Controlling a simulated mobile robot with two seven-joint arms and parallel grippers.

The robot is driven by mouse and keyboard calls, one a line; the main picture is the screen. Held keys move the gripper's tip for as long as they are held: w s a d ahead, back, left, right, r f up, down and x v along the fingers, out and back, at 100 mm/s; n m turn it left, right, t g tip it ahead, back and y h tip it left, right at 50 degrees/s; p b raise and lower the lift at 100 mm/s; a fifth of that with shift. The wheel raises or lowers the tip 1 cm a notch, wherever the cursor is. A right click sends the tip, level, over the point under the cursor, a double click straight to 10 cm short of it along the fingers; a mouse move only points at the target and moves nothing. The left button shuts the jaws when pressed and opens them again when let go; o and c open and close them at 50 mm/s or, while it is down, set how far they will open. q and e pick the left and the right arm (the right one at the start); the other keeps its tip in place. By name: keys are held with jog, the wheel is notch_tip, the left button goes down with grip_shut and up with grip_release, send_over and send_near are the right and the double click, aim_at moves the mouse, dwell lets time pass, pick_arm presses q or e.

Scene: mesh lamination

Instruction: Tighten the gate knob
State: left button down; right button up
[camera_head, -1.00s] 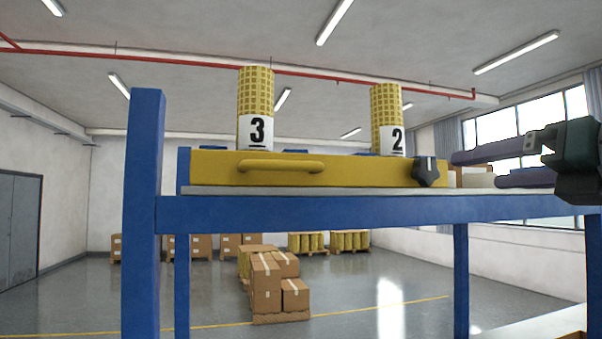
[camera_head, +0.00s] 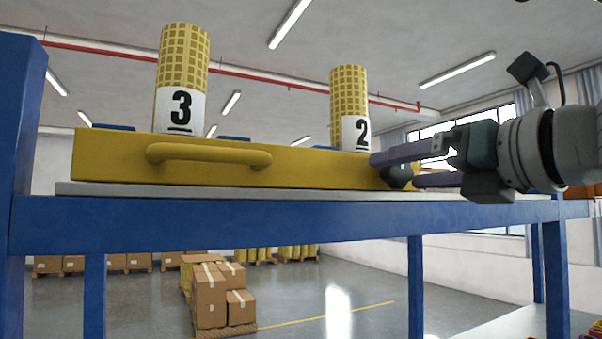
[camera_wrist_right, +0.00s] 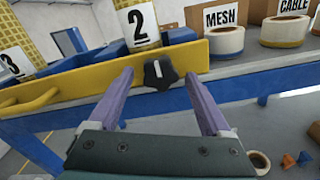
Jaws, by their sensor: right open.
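The gate knob (camera_head: 400,175) is a small black lobed knob at the right end of the yellow gate (camera_head: 300,172). In the right wrist view the knob (camera_wrist_right: 159,73) carries a white line, about upright. My right gripper (camera_head: 393,169) comes in from the right with its purple fingers open. In the wrist view its fingertips (camera_wrist_right: 160,76) stand on either side of the knob, with a visible gap each side. In the head view the upper finger hides part of it. My left gripper is out of view.
A yellow handle (camera_head: 208,156) sticks out from the gate. Rolls marked 3 (camera_head: 181,75) and 2 (camera_head: 349,100) stand behind it. The gate sits on a blue frame (camera_head: 300,222).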

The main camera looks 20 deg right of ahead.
jog(key=shift+c, duration=0.2)
jog(key=c, duration=0.3)
grip_shut()
